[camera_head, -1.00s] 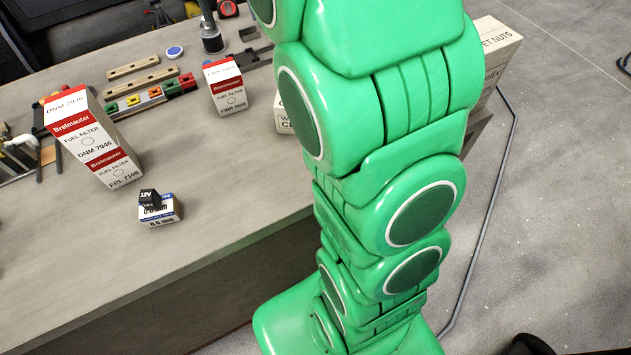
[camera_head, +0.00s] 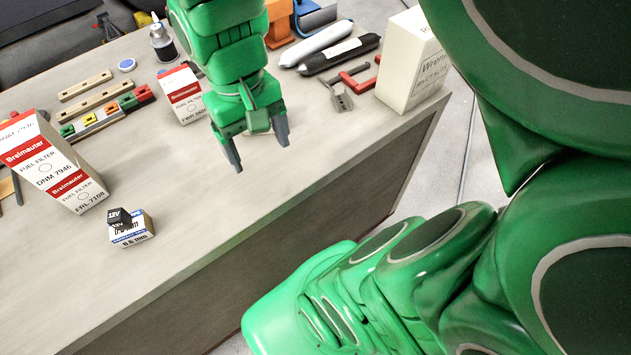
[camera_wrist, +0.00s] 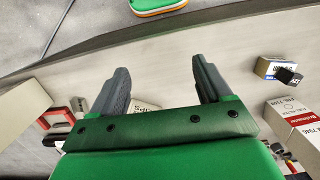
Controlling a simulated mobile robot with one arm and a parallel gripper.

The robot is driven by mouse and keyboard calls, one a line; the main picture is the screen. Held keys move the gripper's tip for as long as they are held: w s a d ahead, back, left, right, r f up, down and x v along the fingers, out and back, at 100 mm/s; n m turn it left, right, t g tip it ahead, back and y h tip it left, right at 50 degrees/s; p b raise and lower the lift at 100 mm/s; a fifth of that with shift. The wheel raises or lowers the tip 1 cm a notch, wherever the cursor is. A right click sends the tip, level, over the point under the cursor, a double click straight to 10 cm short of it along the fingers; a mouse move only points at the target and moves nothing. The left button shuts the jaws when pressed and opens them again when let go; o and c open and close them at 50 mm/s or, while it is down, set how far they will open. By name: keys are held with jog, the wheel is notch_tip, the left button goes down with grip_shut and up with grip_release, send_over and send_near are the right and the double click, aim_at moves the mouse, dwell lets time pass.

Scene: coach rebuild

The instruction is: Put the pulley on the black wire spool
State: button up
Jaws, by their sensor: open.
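I cannot make out a pulley or a black wire spool in either current view. My gripper (camera_head: 259,150) is open and empty above the bare front part of the workbench (camera_head: 205,215), with its fingers pointing down. It also shows in the wrist view (camera_wrist: 160,68), where its two dark fingers stand wide apart with nothing between them. My arm hides the right part of the head view.
A black 12V cube (camera_head: 120,218) sits on a small box (camera_head: 132,235) near the front edge. Fuel filter cartons (camera_head: 50,165) (camera_head: 183,98) stand left. A red clamp (camera_head: 358,78), a black tube (camera_head: 340,54) and a large white box (camera_head: 412,65) are right.

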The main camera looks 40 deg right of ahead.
jog(key=s+f, duration=0.2)
jog(key=s, duration=0.5)
jog(key=shift+f, duration=0.2)
jog(key=shift+s, duration=0.1)
dwell(0.8)
